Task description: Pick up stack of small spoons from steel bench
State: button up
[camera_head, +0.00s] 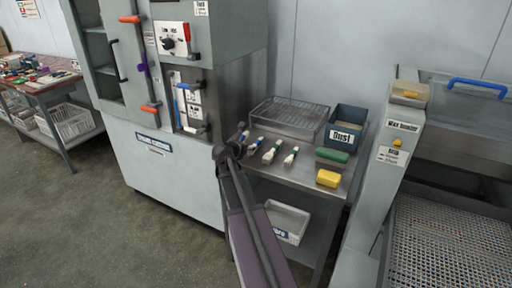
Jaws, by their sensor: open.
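The steel bench (312,180) stands right of the middle. Several small pale bundles with coloured bands, which look like spoon stacks, lie in a row on its left front part. A blue-banded bundle (255,145) lies nearest my gripper, then a green-banded one (271,153), then another green-banded one (290,157). I cannot tell from size which is the small-spoon stack. My gripper (240,132) is at the bench's left edge, left of the row. It is open; its fingers are small and dark here, and I see nothing held. My arm hides part of the bench's left front.
A wire-mesh tray (290,115) and a blue "Dust" bin (346,128) stand at the bench's back. A green block (331,155) and a yellow block (328,178) lie at right. Grey machines (165,170) flank the bench. A white crate (287,220) sits below.

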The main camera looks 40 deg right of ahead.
aim_at(254, 144)
jog(key=shift+b+x, duration=0.9)
jog(key=shift+x, duration=1.7)
jog(key=shift+w, duration=0.15)
jog(key=shift+a, duration=0.1)
jog(key=shift+c, duration=0.2)
grip_shut()
